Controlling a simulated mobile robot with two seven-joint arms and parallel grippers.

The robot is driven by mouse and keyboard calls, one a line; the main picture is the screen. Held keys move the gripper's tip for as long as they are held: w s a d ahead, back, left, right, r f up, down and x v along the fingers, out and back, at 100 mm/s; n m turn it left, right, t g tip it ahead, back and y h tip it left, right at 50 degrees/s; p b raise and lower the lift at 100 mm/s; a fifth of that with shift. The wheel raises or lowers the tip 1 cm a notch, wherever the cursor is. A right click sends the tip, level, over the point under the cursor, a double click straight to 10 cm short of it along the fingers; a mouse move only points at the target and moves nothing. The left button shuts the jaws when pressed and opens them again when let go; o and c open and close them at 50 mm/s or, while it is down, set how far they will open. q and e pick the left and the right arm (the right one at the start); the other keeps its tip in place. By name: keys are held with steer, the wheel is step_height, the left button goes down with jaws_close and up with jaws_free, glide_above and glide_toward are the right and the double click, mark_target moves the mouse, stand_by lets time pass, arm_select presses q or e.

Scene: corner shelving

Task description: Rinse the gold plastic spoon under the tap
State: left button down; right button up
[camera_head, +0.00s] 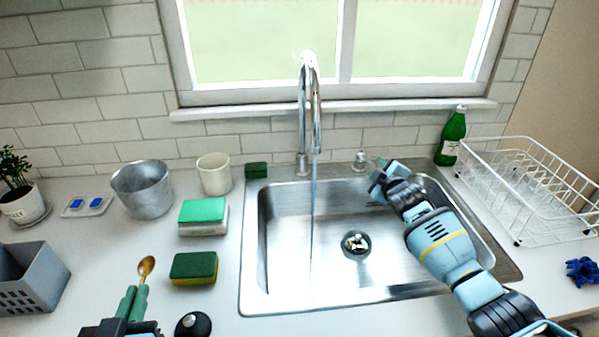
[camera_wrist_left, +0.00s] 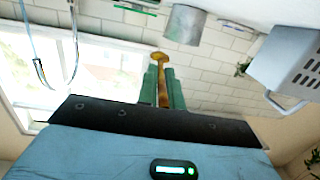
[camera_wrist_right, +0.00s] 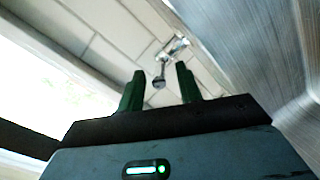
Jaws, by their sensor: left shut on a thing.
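The gold plastic spoon (camera_head: 147,267) is held in my left gripper (camera_head: 132,303), low at the left over the counter, bowl pointing away from me. In the left wrist view the spoon's handle (camera_wrist_left: 163,88) lies between the two green fingers. The chrome tap (camera_head: 304,100) stands behind the sink (camera_head: 251,270), and a thin stream of water (camera_head: 313,200) falls from its spout into the basin. My right gripper (camera_head: 379,174) is at the sink's back edge, close to the small tap lever (camera_head: 360,160). In the right wrist view its fingers are apart, with the lever (camera_wrist_right: 160,76) seen beyond the gap.
A green-yellow sponge (camera_head: 193,268), a green-topped block (camera_head: 203,215), a white cup (camera_head: 214,174) and a metal pot (camera_head: 143,189) stand left of the sink. A grey crate (camera_head: 35,285) is far left. A green bottle (camera_head: 452,138) and white dish rack (camera_head: 530,185) are right.

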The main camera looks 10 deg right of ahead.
steer(key=v, duration=0.8)
steer(key=shift+s, duration=0.15)
stand_by(0.5)
